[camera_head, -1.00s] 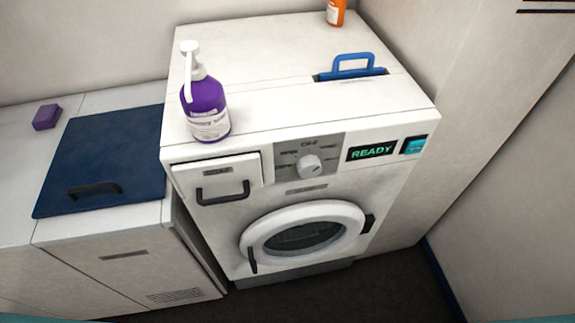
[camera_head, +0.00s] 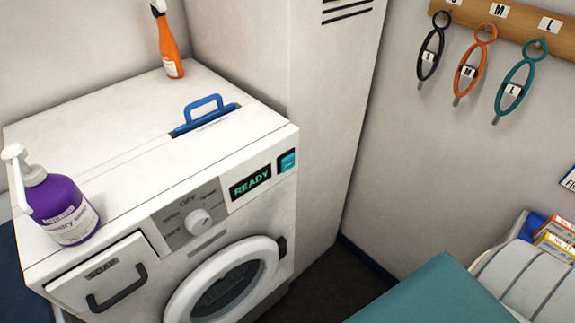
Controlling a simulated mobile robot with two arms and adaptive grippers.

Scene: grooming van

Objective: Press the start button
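The start button (camera_head: 288,161) is a teal square in a dark frame at the right end of the washing machine's front panel. Left of it is a display (camera_head: 250,182) reading READY in green, then a white dial (camera_head: 198,221) on a grey plate. The white washing machine (camera_head: 120,150) fills the left half of the head view. Its round door (camera_head: 223,285) looks closed, and its soap drawer (camera_head: 100,275) is shut. Neither of my grippers is in view.
A purple pump bottle (camera_head: 60,208) and an orange spray bottle (camera_head: 167,45) stand on the machine. A blue handle (camera_head: 203,110) sticks up from its top. Size-marked loops (camera_head: 515,85) hang on the right wall. A teal surface (camera_head: 430,295) lies at lower right. Dark floor shows between.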

